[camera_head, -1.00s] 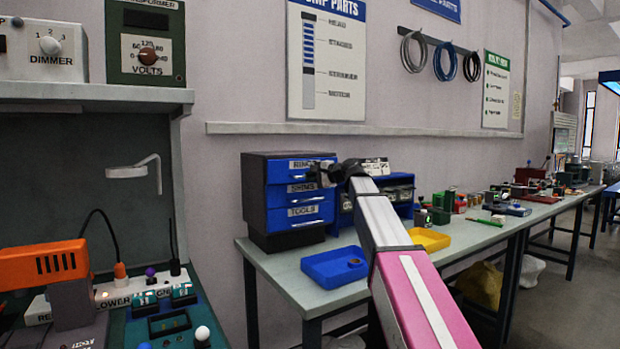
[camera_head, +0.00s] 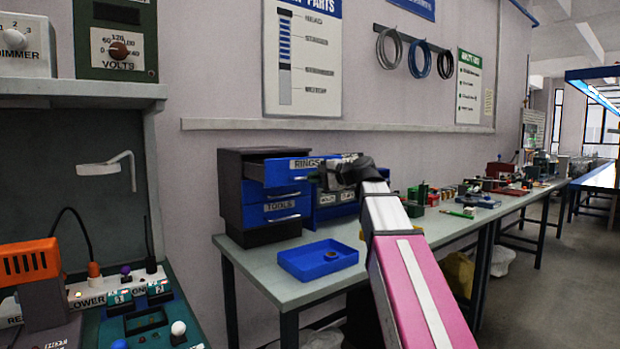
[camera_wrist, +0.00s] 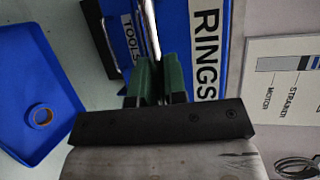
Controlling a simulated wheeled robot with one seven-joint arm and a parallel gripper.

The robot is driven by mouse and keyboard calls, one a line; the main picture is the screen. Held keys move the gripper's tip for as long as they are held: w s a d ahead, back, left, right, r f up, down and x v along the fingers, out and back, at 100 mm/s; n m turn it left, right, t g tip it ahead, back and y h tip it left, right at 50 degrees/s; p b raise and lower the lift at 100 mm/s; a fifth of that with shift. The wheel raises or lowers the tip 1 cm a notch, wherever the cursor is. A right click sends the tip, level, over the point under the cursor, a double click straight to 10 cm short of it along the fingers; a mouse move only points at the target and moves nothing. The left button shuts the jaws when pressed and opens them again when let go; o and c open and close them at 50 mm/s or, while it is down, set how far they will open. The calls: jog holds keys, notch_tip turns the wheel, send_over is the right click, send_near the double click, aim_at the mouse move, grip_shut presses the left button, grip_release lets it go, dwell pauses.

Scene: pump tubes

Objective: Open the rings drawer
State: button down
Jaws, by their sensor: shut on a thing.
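The rings drawer (camera_head: 283,173) is the blue top drawer of a dark cabinet (camera_head: 231,200). It is pulled out well past the drawers below it. Its white RINGS label shows in the head view and large in the wrist view (camera_wrist: 206,45). My gripper (camera_head: 322,179) is at the drawer's front. In the wrist view my gripper's green fingers (camera_wrist: 160,68) are shut on the metal handle (camera_wrist: 151,28). The tools drawer (camera_head: 278,208) is closed at the bottom. The drawer between them is closed and partly shaded.
A blue tray (camera_head: 318,270) with a small ring in it lies on the bench (camera_head: 262,268) below the drawer. A blue bin rack stands right of the cabinet, partly behind my arm. Green and red items (camera_head: 420,192) stand farther along the bench.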

jog(key=shift+s, duration=0.1)
jog(key=c, duration=1.2)
grip_release()
jog(key=shift+d, duration=0.1)
jog(key=v, duration=1)
jog(key=shift+s+d+r, duration=0.15)
jog(key=shift+s+d, duration=0.05)
jog(key=shift+d, duration=0.1)
